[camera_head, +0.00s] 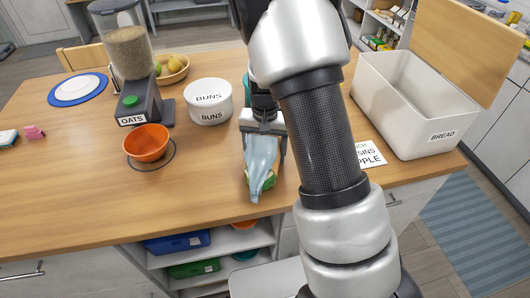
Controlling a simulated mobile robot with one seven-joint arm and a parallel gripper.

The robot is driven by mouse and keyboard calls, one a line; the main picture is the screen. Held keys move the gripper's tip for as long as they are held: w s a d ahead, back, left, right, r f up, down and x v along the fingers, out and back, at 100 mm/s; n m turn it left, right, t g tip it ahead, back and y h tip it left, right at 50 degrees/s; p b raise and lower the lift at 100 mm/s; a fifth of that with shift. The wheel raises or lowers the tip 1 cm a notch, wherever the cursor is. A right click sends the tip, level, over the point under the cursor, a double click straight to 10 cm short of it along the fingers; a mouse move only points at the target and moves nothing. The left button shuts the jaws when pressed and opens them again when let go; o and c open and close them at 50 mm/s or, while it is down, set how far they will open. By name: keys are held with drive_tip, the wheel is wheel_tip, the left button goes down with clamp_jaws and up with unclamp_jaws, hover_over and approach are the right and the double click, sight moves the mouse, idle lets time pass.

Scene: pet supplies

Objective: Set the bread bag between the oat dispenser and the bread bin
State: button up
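A pale blue bag with green and yellow at its near end, likely the bread bag (262,163), is near the table's front edge, with its narrow end toward me. My gripper (264,150) is directly over it, with dark fingers at both sides of the bag. I cannot tell whether the fingers press on it, or whether the bag rests on the table. The oat dispenser (130,55), labelled OATS, stands at the left with its grey base. The bread bin (408,110), white and labelled BREAD, stands at the right with its wooden lid (468,45) raised.
A white BUNS tin (208,101) stands between dispenser and gripper. An orange bowl (147,142) sits in front of the dispenser, and a fruit bowl (172,70) behind it. A printed card (371,154) lies left of the bin, partly hidden by my arm. Front-left table is clear.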

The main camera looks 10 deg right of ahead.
drive_tip(key=shift+f, duration=0.2)
drive_tip(key=o, duration=1.5)
drive_tip(key=shift+c, duration=0.2)
drive_tip(key=shift+r, duration=0.15)
wheel_tip(320, 180, up, 12)
drive_tip(key=shift+f+p, duration=0.1)
drive_tip(key=shift+p, duration=0.35)
drive_tip(key=s+r+n+t, duration=0.2)
drive_tip(key=s+r, duration=0.5)
drive_tip(key=s, duration=0.4)
drive_tip(key=s+r+n+t, duration=0.2)
drive_tip(key=s+r+t, duration=0.1)
drive_tip(key=s+r, duration=0.5)
drive_tip(key=shift+s+d+r+n+t, duration=0.15)
drive_tip(key=shift+s+r+n+t, duration=0.15)
drive_tip(key=shift+s, duration=1.3)
